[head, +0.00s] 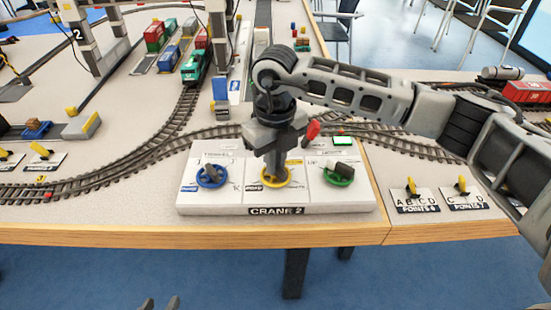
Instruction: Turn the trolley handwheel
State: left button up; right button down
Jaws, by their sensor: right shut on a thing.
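A white control panel (195,202) marked CRANE 2 stands at the table's front edge. It carries a blue handwheel (211,180) at left, a yellow handwheel (284,181) in the middle and a green handwheel (350,178) at right.
Rail track (120,165) curves behind the panel. A green locomotive (195,66) and container wagons stand further back near a grey gantry. Point levers on white plates (410,198) sit right of the panel. My right arm spans the right side above the table.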

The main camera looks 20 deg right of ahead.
jog(key=c, duration=1.5)
grip_release()
notch_tip(320, 180, up, 16)
jog(key=shift+r, duration=0.1)
